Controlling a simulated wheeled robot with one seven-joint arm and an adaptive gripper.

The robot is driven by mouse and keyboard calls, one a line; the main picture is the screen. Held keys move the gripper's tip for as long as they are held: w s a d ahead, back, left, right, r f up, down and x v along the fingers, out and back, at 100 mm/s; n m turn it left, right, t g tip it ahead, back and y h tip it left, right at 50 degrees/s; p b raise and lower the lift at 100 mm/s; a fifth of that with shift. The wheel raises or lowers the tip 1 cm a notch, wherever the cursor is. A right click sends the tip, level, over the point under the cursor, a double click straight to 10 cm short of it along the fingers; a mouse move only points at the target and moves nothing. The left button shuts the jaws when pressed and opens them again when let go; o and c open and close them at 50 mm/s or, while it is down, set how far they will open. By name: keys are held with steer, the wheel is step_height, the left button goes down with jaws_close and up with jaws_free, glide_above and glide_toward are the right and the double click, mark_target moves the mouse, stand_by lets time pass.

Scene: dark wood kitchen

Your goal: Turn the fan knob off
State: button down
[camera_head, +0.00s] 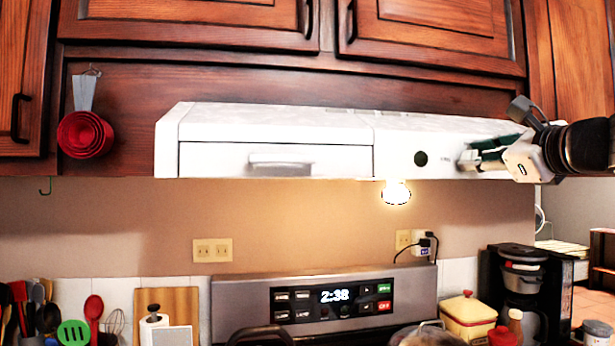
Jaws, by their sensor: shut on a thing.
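A white range hood (270,130) hangs under the wooden cabinets. A dark round knob (421,158) shows on the right part of its front face. My gripper (470,160) reaches in from the right, with its fingers at the hood's front face just right of that knob and apart from it. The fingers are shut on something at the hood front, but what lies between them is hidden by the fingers. I cannot tell which knob is the fan knob. A lit bulb (396,193) glows below the hood.
A stove panel with a clock (330,298) stands below. A coffee maker (520,285), a yellow and red canister (467,317) and utensils (45,315) line the counter. Red measuring cups (86,134) hang at left.

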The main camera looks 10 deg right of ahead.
steer(key=shift+n+b, duration=0.8)
steer(key=shift+n, duration=0.2)
steer(key=c, duration=1.3)
jaws_free()
steer(key=s, duration=1.2)
steer(key=shift+d, duration=0.2)
